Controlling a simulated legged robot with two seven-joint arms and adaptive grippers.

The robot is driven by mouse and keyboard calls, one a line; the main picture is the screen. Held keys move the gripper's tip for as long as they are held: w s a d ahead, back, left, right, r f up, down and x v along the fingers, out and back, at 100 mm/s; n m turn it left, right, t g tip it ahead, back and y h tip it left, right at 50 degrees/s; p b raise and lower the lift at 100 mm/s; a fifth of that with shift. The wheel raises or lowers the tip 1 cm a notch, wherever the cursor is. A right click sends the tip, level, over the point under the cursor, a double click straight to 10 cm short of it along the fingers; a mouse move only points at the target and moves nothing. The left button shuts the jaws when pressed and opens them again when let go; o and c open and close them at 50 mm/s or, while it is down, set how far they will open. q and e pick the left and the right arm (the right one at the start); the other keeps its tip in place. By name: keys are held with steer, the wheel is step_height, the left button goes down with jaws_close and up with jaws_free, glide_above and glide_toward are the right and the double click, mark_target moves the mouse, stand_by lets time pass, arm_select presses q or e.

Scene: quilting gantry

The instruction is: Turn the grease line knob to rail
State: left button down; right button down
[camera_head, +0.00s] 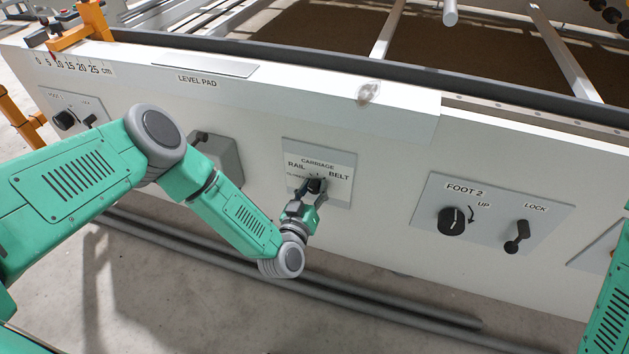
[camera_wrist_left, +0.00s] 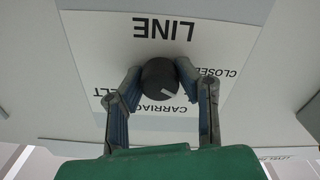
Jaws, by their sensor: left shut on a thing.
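The grease line knob (camera_head: 314,186) is a small dark round knob on a pale label plate (camera_head: 341,163) reading CARRIAGE, RAIL and BELT. My left gripper (camera_head: 311,188) is at the knob and hides part of it and of the plate's lower lettering. In the left wrist view, the two fingers of the gripper (camera_wrist_left: 159,80) are shut on the knob (camera_wrist_left: 160,76), one on each side. The lettering there appears upside down. My right gripper is not in view.
On the same white panel, the FOOT 2 knob (camera_head: 452,221) and LOCK lever (camera_head: 517,236) sit to the right. A grey box (camera_head: 219,156) is to the left, behind my left arm. Dark pipes (camera_head: 390,305) run along the floor below.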

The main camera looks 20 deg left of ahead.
arm_select(q)
steer(key=shift+s+f+m+p, duration=0.15)
steer(key=shift+m+p, duration=0.65)
steer(key=shift+m, duration=0.8)
steer(key=shift+f, duration=0.1)
steer(key=c, duration=1.2)
jaws_free()
steer(key=s, duration=1.2)
steer(key=shift+a, duration=0.2)
